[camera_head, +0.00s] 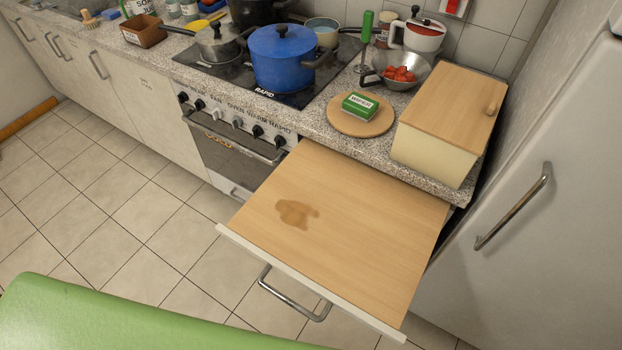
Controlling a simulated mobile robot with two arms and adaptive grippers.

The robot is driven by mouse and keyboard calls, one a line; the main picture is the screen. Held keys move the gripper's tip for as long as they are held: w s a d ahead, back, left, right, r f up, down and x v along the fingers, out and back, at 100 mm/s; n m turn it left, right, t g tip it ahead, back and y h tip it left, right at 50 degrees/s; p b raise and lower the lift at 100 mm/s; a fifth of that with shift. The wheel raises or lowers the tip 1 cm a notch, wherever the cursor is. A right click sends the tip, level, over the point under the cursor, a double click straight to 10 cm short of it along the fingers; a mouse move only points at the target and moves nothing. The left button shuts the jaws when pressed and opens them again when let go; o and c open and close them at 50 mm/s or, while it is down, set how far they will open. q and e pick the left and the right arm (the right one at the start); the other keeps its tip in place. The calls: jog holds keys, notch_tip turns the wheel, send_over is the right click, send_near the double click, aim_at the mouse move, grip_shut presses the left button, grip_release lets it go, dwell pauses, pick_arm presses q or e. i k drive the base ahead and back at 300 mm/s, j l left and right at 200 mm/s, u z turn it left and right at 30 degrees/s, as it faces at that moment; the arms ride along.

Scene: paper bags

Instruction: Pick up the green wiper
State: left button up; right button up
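A small green box (360,105) with a white label lies on a round wooden board (345,123) on the counter, right of the stove. Its label is too small to read surely. A tool with an upright green handle (367,27) and a thin metal lower part stands behind it, near the stove's right edge. I cannot tell which of these the wiper is, and no other clear wiper shows. A brown wet-looking stain (296,213) is on the pulled-out wooden board (350,225) below the counter. Neither of my grippers is in view.
A wooden bread box (436,157) stands right of the round board. A metal bowl of red pieces (401,75) is behind it. A blue pot (281,57) stands on the stove. A fridge door (545,220) bounds the right. A green surface (110,318) fills the lower left.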

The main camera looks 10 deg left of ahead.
aim_at(362, 107)
jog(key=i+j+z, duration=0.2)
jog(key=j+z, duration=0.25)
jog(key=i+j+z, duration=0.1)
jog(key=j+z, duration=0.3)
jog(key=j, duration=0.25)
jog(key=j+z, duration=0.45)
jog(key=j, duration=0.15)
